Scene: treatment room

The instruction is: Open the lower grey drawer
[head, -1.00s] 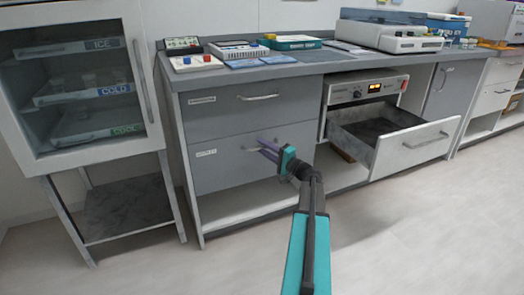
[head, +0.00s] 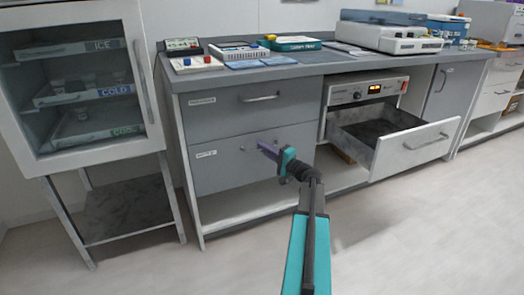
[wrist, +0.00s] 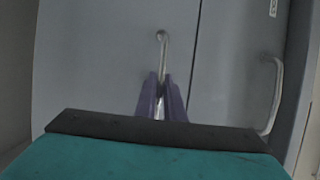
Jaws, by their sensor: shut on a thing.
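The lower grey drawer (head: 225,170) is in the left half of the counter in the head view, and its front looks flush with the cabinet. My gripper (head: 264,147) is at the drawer front, its purple fingers pointing at it. In the wrist view my gripper (wrist: 161,88) is shut on the slim metal handle (wrist: 161,42) of the lower drawer (wrist: 110,60). One end of the handle shows beyond the fingers; the rest is hidden between and behind them.
The upper grey drawer (head: 235,106) is shut, with its own handle (head: 260,98). To the right a white drawer (head: 415,148) stands open beneath a device with a lit display (head: 370,90). A glass-fronted cabinet (head: 85,90) stands at left. The floor in front is clear.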

